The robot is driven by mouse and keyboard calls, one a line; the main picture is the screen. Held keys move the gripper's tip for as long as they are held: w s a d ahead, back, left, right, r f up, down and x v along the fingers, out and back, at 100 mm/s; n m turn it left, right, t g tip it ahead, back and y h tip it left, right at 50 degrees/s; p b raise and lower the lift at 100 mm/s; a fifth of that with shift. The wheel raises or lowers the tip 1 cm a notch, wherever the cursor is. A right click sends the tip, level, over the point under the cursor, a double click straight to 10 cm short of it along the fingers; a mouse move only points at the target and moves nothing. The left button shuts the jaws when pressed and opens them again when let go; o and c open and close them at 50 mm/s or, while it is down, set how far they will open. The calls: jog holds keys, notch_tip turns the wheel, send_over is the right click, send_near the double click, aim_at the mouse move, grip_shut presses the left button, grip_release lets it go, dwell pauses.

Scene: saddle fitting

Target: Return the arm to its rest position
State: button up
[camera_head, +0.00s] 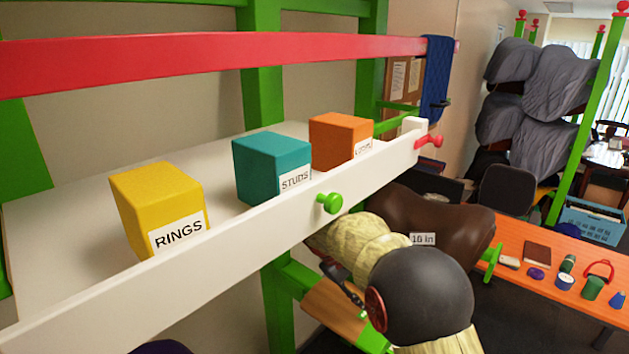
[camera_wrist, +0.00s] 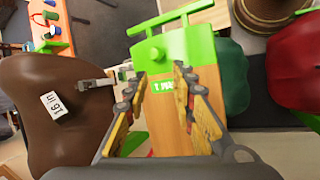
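My gripper (camera_wrist: 160,80) is open in the wrist view, its yellow-padded fingers apart with nothing between them. A wooden board with green ends (camera_wrist: 172,45) and a green label shows beyond the fingers. In the head view my arm is bent in front of the shelf, and the dark gripper (camera_head: 342,284) is partly hidden behind it. A brown saddle (camera_head: 440,222) with a "16 in" tag sits just behind my arm. It also shows at the left of the wrist view (camera_wrist: 50,75), beside the gripper and apart from it.
A white shelf (camera_head: 60,200) holds yellow (camera_head: 150,205), teal (camera_head: 268,165) and orange (camera_head: 338,138) boxes. A green knob (camera_head: 330,202) and a red hook (camera_head: 430,141) stick out from its front. An orange table (camera_head: 540,262) with small items stands at right. Green and red seats flank the board's right.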

jog(key=shift+g+y, duration=0.3)
jog(key=shift+y, duration=0.1)
jog(key=s+f, duration=0.1)
jog(key=s+a+f, duration=0.1)
jog(key=s+f, duration=0.1)
jog(key=shift+s+a+f, duration=0.15)
jog(key=shift+s+f, duration=0.05)
jog(key=s+d+f+m+t+y+b, duration=0.1)
jog(key=s+m+t+y+b, duration=0.1)
jog(key=s+b, duration=0.7)
jog(key=s+d+f+m+t+y+b, duration=0.1)
jog(key=s+b, duration=0.9)
jog(key=s, duration=1.2)
jog(key=f+m+t+y, duration=0.1)
jog(key=m+t+y, duration=0.1)
jog(key=m+t, duration=0.1)
jog(key=shift+s+d+y+b, duration=0.2)
jog(key=shift+s+y+b, duration=0.1)
jog(key=shift+s, duration=0.05)
